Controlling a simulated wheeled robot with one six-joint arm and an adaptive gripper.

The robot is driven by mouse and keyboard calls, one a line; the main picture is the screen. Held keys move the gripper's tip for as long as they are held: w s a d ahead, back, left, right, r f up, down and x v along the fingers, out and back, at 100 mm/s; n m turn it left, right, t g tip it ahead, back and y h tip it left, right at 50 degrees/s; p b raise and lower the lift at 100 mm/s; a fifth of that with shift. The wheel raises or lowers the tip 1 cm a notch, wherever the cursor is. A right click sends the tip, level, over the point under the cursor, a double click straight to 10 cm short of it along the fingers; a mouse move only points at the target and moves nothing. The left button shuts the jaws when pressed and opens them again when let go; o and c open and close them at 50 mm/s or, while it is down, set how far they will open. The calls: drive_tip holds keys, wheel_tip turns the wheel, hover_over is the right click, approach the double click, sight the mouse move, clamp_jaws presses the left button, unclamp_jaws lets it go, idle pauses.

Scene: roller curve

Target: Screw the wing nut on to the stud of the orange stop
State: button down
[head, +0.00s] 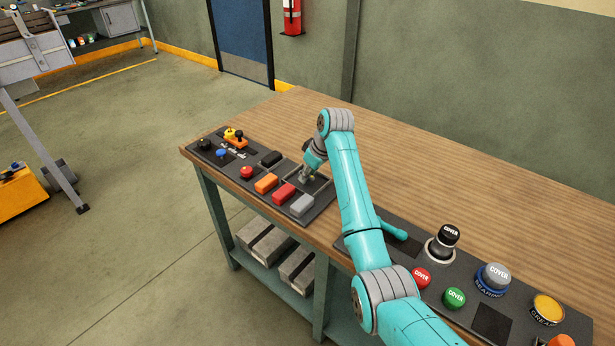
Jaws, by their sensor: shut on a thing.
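My gripper (305,178) points down over the small open tray at the right end of the left-hand dark board. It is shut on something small. A yellowish speck shows at its fingertips and looks like the wing nut (312,178), but it is too small to make out clearly. An orange piece (238,143) with a yellow and a black knob-like part stands at the board's far left, well apart from my gripper; it may be the orange stop. I cannot make out its stud.
The dark board also carries orange (266,183), red (284,193), grey (302,205) and black (271,158) blocks, and red (246,171) and blue (221,153) knobs. The wooden table (430,170) behind is clear.

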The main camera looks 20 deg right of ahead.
wheel_tip(320, 180, up, 12)
drive_tip(key=shift+f, duration=0.25)
idle(0.3)
drive_tip(key=shift+w+a, duration=0.1)
